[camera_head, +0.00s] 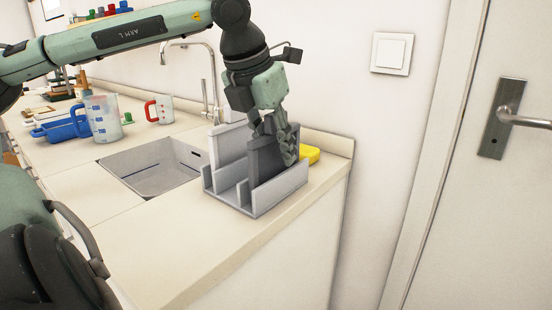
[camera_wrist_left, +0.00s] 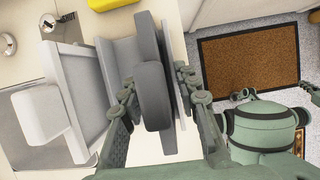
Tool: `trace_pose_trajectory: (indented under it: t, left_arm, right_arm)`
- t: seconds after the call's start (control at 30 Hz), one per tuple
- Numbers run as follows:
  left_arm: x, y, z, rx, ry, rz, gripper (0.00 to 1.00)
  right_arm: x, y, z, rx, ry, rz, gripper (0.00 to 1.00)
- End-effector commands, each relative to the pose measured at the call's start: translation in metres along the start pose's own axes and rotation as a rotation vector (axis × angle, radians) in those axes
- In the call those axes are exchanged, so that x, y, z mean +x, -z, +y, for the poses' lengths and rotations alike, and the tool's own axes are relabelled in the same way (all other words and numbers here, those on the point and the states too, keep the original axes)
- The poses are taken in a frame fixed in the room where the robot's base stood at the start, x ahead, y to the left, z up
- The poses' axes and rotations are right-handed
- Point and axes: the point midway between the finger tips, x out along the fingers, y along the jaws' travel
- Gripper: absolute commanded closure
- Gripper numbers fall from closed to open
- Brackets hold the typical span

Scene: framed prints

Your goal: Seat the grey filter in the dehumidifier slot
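The grey filter (camera_head: 262,160) is a dark grey upright panel with a thick rounded upper part. It stands inside the pale grey slotted dehumidifier housing (camera_head: 266,199), at the right of its slots. Whether it is fully down cannot be seen. My left gripper (camera_head: 281,144) is over the filter from above. In the left wrist view its fingers lie on both sides of the filter (camera_wrist_left: 152,97). A thin pale strip shows between the filter and the right-hand finger, so contact there is unclear. The housing (camera_wrist_left: 82,75) also shows there.
A sink (camera_head: 150,170) with a faucet (camera_head: 207,85) lies left of the housing. A yellow block (camera_head: 310,154) is close behind the gripper. A measuring jug (camera_head: 103,118) and a mug (camera_head: 160,110) stand farther left. The counter front is clear.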

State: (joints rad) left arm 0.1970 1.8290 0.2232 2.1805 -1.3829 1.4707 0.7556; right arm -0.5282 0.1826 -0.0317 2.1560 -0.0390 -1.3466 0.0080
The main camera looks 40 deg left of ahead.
Motion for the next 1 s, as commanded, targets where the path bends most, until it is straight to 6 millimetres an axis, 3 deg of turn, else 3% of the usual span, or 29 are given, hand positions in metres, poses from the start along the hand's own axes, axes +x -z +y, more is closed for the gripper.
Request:
trace_pose_trajectory:
  t: [0.03, 0.2, 0.63, 1.0]
  left_arm:
    - [0.000, 0.000, 0.000, 0.000, 0.000, 0.000, 0.79]
    - [0.000, 0.000, 0.000, 0.000, 0.000, 0.000, 1.00]
    - [-0.006, -0.003, 0.001, -0.001, -0.002, -0.001, 1.00]
    - [-0.069, -0.029, 0.001, -0.001, -0.004, -0.002, 1.00]
  right_arm:
    - [0.000, 0.000, 0.000, 0.000, 0.000, 0.000, 1.00]
    - [0.000, 0.000, 0.000, 0.000, 0.000, 0.000, 1.00]
    - [-0.001, 0.000, 0.000, 0.000, 0.000, 0.000, 1.00]
    - [0.014, -0.005, -0.002, -0.002, 0.007, -0.011, 1.00]
